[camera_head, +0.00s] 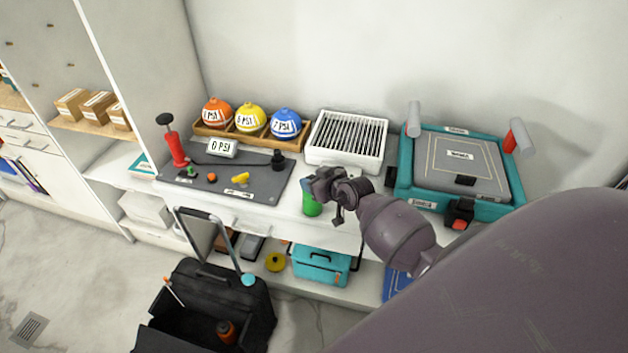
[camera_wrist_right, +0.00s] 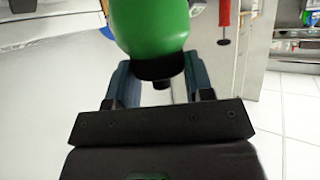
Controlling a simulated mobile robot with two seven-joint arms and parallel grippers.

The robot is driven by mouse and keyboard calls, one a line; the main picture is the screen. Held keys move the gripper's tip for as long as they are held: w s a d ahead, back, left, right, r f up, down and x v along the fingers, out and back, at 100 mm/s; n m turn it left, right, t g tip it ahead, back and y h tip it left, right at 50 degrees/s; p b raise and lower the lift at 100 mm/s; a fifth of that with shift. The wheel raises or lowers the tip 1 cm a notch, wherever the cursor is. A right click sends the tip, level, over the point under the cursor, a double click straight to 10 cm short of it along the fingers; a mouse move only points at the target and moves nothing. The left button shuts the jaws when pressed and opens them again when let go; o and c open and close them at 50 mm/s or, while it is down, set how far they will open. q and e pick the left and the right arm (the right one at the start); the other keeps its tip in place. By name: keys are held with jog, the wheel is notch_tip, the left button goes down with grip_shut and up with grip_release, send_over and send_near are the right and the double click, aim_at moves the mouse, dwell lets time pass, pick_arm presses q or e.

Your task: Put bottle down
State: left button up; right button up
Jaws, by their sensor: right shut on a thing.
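The green bottle (camera_head: 311,206) is at the front edge of the white counter, below my right gripper (camera_head: 318,186). In the right wrist view the bottle (camera_wrist_right: 150,25) has a green body and a black neck. The fingers of my right gripper (camera_wrist_right: 160,82) stand on both sides of that black part, shut on it. The gripper hides the bottle's upper part in the head view. I cannot tell whether its base touches the counter (camera_head: 262,214). My left gripper is not in view.
A teal case (camera_head: 405,180) stands to the right. An open black bag (camera_head: 190,285) and a teal toolbox (camera_head: 322,265) are below.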

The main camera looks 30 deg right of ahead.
jog(key=o, duration=1.4)
jog(key=shift+f, duration=0.1)
jog(key=shift+r, duration=0.2)
jog(key=v, duration=1.2)
jog(key=shift+g+h, duration=0.6)
jog(key=shift+h, duration=0.2)
jog(key=s+a+f, duration=0.3)
jog(key=s, duration=0.2)
jog(key=s+a+f, duration=0.3)
jog(key=s, duration=0.2)
jog(key=s+a+f+p, duration=0.1)
jog(key=s+a+f, duration=0.2)
jog(key=s+a, duration=0.1)
jog(key=shift+s+a, duration=0.15)
jog(key=shift+s, duration=0.65)
